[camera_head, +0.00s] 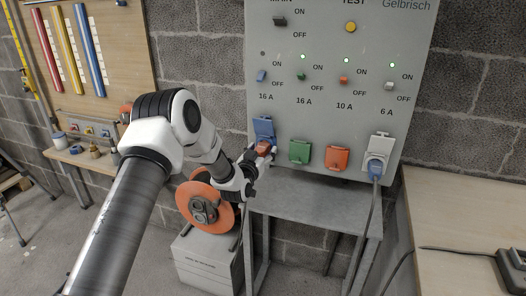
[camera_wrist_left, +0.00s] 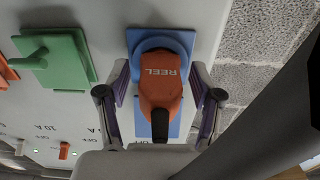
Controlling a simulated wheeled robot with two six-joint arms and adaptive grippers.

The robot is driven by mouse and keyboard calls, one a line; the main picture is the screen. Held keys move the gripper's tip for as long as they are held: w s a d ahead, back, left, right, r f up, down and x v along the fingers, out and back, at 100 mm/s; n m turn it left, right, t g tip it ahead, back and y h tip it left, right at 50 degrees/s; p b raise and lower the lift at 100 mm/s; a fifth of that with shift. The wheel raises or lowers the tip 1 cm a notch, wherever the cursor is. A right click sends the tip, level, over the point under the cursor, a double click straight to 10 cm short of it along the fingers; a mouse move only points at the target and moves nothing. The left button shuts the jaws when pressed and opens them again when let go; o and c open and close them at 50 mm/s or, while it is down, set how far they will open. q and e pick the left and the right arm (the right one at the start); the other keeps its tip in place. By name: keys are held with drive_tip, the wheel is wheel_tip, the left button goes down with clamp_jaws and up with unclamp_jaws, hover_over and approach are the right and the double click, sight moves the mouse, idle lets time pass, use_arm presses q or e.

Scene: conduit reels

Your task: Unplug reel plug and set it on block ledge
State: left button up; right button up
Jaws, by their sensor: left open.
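The orange reel plug (camera_head: 264,147), marked REEL in the left wrist view (camera_wrist_left: 161,90), sits in the blue socket (camera_head: 263,127) at the left of the grey panel. The socket's blue plate also shows in the left wrist view (camera_wrist_left: 187,42). My left gripper (camera_head: 255,157) is at the plug. In the left wrist view its open fingers (camera_wrist_left: 159,100) stand on both sides of the plug, with narrow gaps. The orange reel (camera_head: 190,208) stands on a pale grey block (camera_head: 206,270), partly hidden by my arm. My right gripper is out of view.
A grey table (camera_head: 310,203) stands below. A wooden workbench (camera_head: 450,215) is at right.

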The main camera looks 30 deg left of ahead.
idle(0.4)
use_arm(q)
clamp_jaws()
drive_tip(key=shift+s, duration=0.1)
drive_tip(key=shift+s, duration=0.15)
drive_tip(key=shift+s+d+r, duration=0.1)
drive_tip(key=shift+s+d, duration=0.05)
drive_tip(key=shift+s, duration=0.3)
drive_tip(key=shift+p+v, duration=1)
drive_tip(key=shift+v, duration=1.3)
